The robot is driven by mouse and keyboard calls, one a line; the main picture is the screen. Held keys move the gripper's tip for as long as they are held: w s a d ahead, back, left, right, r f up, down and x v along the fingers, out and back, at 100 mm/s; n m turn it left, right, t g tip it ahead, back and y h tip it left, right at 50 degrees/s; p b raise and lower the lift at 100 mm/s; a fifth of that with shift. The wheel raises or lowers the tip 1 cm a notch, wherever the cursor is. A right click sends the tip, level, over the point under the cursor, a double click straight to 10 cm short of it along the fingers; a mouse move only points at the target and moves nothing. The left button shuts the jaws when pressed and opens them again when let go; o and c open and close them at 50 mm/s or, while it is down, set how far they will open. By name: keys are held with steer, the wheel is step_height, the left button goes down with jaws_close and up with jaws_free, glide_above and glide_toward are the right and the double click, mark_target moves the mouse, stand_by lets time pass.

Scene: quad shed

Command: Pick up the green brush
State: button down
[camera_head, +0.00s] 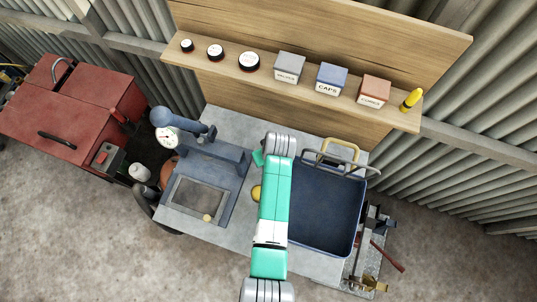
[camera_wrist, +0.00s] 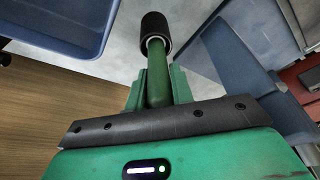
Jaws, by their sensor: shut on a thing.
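The green brush (camera_wrist: 157,75) shows in the wrist view as a green rod with a light collar and a black round end pointing away from me. My gripper (camera_wrist: 157,88) is shut on its green part, with one green finger on each side. The near end of the brush is hidden by the gripper body. In the head view my arm covers most of this spot, and I cannot make out the brush there. Whether the brush touches the bench or hangs above it is hard to tell.
A blue tray (camera_head: 325,243) lies right of my arm on the grey bench (camera_head: 233,122). A blue press with a gauge (camera_head: 167,136) stands to the left. A wooden shelf (camera_head: 300,82) with tins and boxes runs behind. A red toolbox (camera_head: 62,112) is far left.

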step_height(320, 180, up, 9)
steer(key=shift+r, duration=0.1)
stand_by(0.5)
